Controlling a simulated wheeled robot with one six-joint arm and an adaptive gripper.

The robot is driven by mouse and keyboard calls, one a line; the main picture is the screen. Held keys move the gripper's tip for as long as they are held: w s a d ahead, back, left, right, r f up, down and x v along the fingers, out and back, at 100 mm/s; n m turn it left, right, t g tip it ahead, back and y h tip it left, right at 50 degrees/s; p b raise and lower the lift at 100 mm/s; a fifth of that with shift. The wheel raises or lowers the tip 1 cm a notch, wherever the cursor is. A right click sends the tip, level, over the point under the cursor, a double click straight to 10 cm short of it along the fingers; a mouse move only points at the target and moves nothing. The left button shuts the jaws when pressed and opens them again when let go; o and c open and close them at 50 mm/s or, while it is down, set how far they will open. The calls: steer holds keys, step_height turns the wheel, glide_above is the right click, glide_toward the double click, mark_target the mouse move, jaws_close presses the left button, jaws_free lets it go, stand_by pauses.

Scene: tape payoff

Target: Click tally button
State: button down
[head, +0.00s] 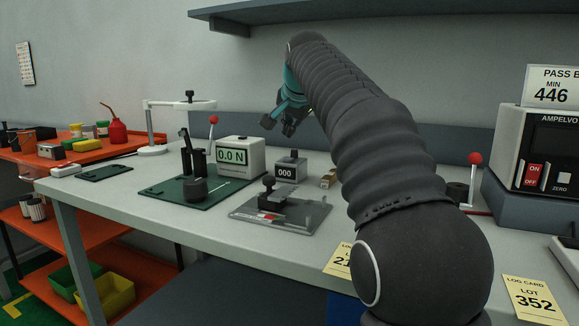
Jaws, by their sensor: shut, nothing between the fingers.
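The tally counter (291,170) is a small grey box with a dark face reading 000. It stands on the grey bench, right of the white force gauge. A small dark knob shows on its top, which I take to be the button. My gripper (279,129) hangs above and slightly left of the counter, apart from it, pointing down-left. Its fingers are dark and shut, with nothing seen between them. My arm covers the bench to the right of the counter.
A white gauge (240,156) reading 0.0 N stands on a green mat (165,191) with dark posts. A grey plate (306,215) with a black-knobbed fixture lies in front of the counter. A red-knobbed lever (475,159) and a white instrument (515,150) are at right.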

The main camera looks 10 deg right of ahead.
mark_target(290, 159)
steer(key=shift+f+b, duration=1.1)
steer(key=shift+f, duration=0.8)
steer(key=shift+f, duration=0.4)
steer(key=shift+f+b, duration=0.45)
steer(key=shift+f, duration=0.1)
stand_by(0.6)
steer(key=shift+r, duration=0.15)
stand_by(0.3)
steer(key=shift+r+p, duration=0.8)
steer(key=shift+p, duration=0.2)
step_height(290, 159, up, 5)
steer(key=p, duration=0.4)
